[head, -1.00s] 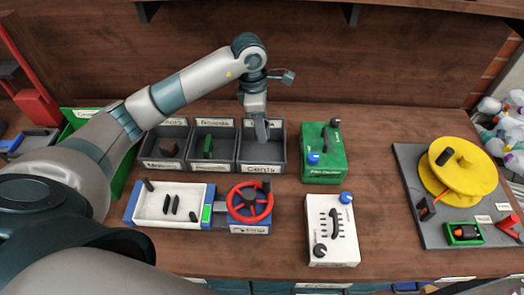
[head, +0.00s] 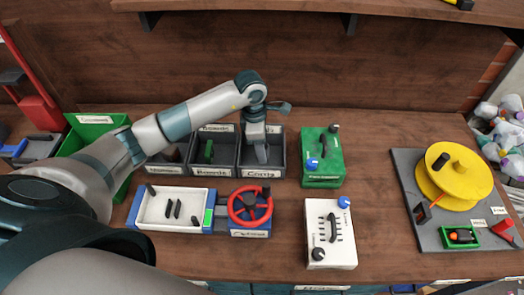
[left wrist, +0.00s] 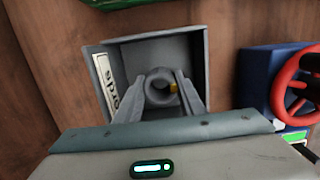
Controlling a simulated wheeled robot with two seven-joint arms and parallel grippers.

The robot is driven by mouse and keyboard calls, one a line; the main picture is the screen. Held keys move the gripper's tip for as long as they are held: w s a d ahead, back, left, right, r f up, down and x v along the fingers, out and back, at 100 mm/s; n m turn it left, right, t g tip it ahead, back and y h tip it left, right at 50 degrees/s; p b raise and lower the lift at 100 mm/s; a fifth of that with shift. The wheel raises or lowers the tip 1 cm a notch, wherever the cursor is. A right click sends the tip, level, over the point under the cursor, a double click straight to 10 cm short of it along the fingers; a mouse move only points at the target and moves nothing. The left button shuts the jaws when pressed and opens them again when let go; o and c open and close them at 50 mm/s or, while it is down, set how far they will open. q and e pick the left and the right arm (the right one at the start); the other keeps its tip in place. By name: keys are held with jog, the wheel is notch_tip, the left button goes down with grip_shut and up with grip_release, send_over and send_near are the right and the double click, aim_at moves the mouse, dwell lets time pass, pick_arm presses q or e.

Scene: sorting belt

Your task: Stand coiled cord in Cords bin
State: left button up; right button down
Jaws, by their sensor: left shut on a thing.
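The Cords bin (head: 284,153) is the dark grey, right-hand one of the row of bins; its label faces the front. In the left wrist view the bin (left wrist: 204,60) lies beneath my gripper. My left gripper (head: 262,154) points down inside the bin's opening. Its fingers are shut on the coiled cord (left wrist: 160,84), a grey ring with a small yellow patch, held between the fingertips with its hole facing the wrist camera. I cannot tell whether the cord touches the bin floor. In the head view the fingers hide the cord. My right gripper is not in view.
A bin with a green part (head: 209,151) stands just left of the Cords bin. A green box (head: 322,170) stands close to its right. In front are a white tray (head: 184,222), a red wheel (head: 250,205) and a white panel (head: 330,250). Bare table lies right of the panel.

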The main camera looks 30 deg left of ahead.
pick_arm(q)
notch_tip(320, 180, down, 2)
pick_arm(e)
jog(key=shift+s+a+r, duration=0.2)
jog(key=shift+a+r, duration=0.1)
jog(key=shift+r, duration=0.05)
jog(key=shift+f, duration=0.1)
pick_arm(q)
jog(key=shift+f, duration=0.15)
jog(key=o, duration=0.9)
jog(key=shift+c, duration=0.2)
jog(key=shift+o, duration=1.1)
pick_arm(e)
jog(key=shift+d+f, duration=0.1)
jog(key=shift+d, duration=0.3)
